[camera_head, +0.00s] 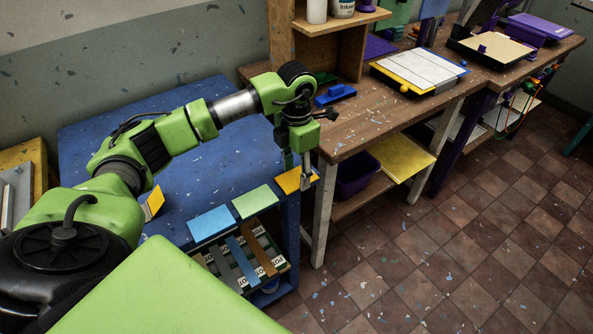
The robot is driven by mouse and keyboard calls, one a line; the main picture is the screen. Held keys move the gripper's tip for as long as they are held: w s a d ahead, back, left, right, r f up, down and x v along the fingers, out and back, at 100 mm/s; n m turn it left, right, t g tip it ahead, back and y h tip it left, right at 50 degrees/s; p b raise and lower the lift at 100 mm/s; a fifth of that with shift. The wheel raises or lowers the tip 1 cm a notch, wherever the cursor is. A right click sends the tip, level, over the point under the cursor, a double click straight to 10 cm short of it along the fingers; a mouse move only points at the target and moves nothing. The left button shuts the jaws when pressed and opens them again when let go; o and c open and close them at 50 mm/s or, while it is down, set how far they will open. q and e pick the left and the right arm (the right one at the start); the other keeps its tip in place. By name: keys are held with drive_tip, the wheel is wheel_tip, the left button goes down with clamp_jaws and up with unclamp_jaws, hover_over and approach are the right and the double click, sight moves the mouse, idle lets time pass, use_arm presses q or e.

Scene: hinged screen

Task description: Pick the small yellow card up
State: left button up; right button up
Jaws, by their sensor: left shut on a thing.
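My left gripper (305,178) points down at the right edge of the blue table (110,138). It is shut on the small yellow card (288,181), which looks orange-yellow. The card sticks out to both sides of the fingers, near the table's front right corner. Whether it still touches the table is hard to tell. A light green card (255,201) and a light blue card (210,222) lie along the front edge, to its left. My right gripper is not in view.
Another yellow piece (154,203) stands partly behind my left arm. A rack with several strips (243,262) sits below the table's front edge. A wooden bench (380,112) adjoins on the right, with a blue block (335,95) on it.

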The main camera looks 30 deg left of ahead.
use_arm(q)
drive_tip(key=shift+r+p, duration=1.35)
drive_tip(key=shift+r, duration=1)
